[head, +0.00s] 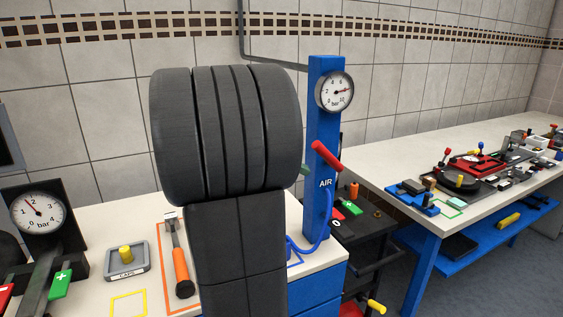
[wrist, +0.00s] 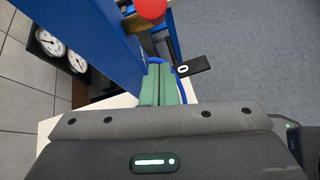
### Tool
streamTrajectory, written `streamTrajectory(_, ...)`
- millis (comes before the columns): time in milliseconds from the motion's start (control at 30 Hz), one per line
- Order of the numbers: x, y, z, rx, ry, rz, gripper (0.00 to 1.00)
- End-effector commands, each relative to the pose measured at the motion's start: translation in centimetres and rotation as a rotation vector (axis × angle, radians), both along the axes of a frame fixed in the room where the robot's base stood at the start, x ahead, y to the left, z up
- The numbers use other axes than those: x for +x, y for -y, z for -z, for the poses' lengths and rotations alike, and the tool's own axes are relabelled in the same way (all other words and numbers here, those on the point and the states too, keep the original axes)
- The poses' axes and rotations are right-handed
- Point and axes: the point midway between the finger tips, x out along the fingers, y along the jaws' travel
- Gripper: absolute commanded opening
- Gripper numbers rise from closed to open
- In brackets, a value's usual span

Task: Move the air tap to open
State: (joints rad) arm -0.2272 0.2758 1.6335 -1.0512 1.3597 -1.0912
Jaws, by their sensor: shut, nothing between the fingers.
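The air tap is a red handle (head: 327,157) on a blue post (head: 324,110) marked AIR. It slants from upper left to lower right in the head view. In the wrist view, its rounded red end (wrist: 150,9) shows at the top, beyond my fingertips and apart from them. My gripper (wrist: 158,78) has green fingers that are shut together and empty, right beside the blue post. In the head view, only a small green tip of my gripper (head: 304,170) shows left of the post, a little below the handle. My own dark arm hides the rest.
A round gauge (head: 335,92) sits on the post above the handle, and a blue hose (head: 312,246) curves at its foot. An orange-handled hammer (head: 181,266) and a tray with a yellow knob (head: 126,256) lie on the bench. A second bench (head: 366,163) stands right.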

Motion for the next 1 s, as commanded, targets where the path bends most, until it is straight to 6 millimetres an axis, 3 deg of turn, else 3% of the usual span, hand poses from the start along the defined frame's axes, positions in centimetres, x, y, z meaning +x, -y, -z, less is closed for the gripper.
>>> streamTrajectory(33, -0.1, 0.7, -1.2, 0.001, 0.009, 0.003, 0.00)
streamTrajectory(200, 0.0, 1.9, -2.3, 0.001, 0.007, 0.001, 0.00)
streamTrajectory(1000, 0.0, 2.5, -3.2, 0.042, -0.010, -0.001, 0.00)
